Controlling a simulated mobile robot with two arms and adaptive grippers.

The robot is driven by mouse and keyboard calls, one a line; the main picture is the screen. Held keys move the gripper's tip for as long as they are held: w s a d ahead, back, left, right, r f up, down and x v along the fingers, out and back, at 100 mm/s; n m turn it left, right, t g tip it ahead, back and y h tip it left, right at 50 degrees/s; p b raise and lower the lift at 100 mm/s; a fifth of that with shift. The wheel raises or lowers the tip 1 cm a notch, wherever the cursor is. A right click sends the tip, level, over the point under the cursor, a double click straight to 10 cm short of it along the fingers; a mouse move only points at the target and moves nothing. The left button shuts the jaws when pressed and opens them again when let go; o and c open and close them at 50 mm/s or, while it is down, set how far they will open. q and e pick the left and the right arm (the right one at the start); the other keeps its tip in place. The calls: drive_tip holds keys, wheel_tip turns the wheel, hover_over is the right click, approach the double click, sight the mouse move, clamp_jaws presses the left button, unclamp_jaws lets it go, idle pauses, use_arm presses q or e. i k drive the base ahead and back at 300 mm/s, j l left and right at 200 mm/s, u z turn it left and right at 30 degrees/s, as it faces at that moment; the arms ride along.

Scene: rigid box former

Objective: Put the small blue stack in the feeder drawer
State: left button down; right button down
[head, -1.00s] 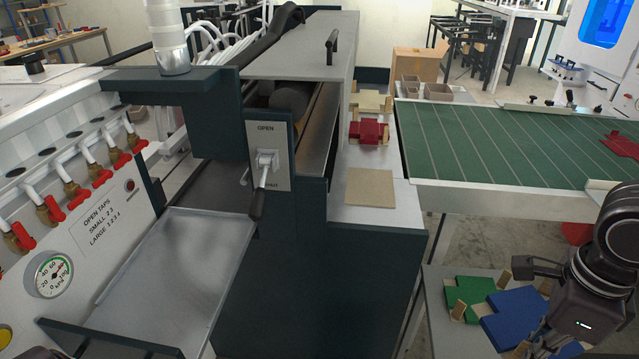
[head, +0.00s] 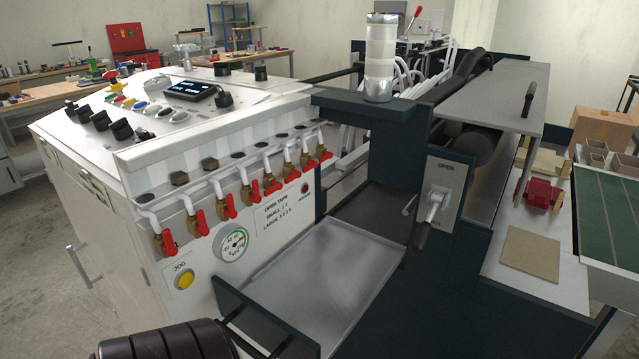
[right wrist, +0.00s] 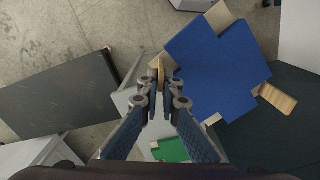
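A blue stack (right wrist: 218,68) of cross-shaped blanks lies on a light surface in the right wrist view, with wooden posts around its edge. My right gripper (right wrist: 165,98) is beside its left edge, with a narrow gap between its fingers and a wooden post (right wrist: 160,66) near the tips. I see no blue held. A green stack (right wrist: 173,150) shows partly below the fingers. In the head view, a shallow metal tray (head: 312,262) with a dark front rail extends from the machine; it may be the feeder drawer. Neither gripper is in the head view.
A control cabinet (head: 100,210) with red-handled taps and a gauge (head: 232,244) stands left of the tray. A lever plate (head: 443,185) marked OPEN stands to its right. A tan sheet (head: 531,254) and red block (head: 540,196) lie farther right, near the green conveyor (head: 607,215).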

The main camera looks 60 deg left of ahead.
sight(330, 269)
drive_tip(key=k+u, duration=0.35)
drive_tip(key=k+j+u, duration=0.1)
drive_tip(key=u, duration=0.25)
drive_tip(key=l+u, duration=0.15)
drive_tip(key=u, duration=0.25)
drive_tip(key=l+u, duration=0.1)
drive_tip(key=u, duration=0.3)
drive_tip(key=l+u, duration=0.15)
drive_tip(key=u, duration=0.3)
drive_tip(key=l+u, duration=0.1)
drive_tip(key=u, duration=0.3)
drive_tip(key=k+l, duration=0.25)
drive_tip(key=l, duration=0.2)
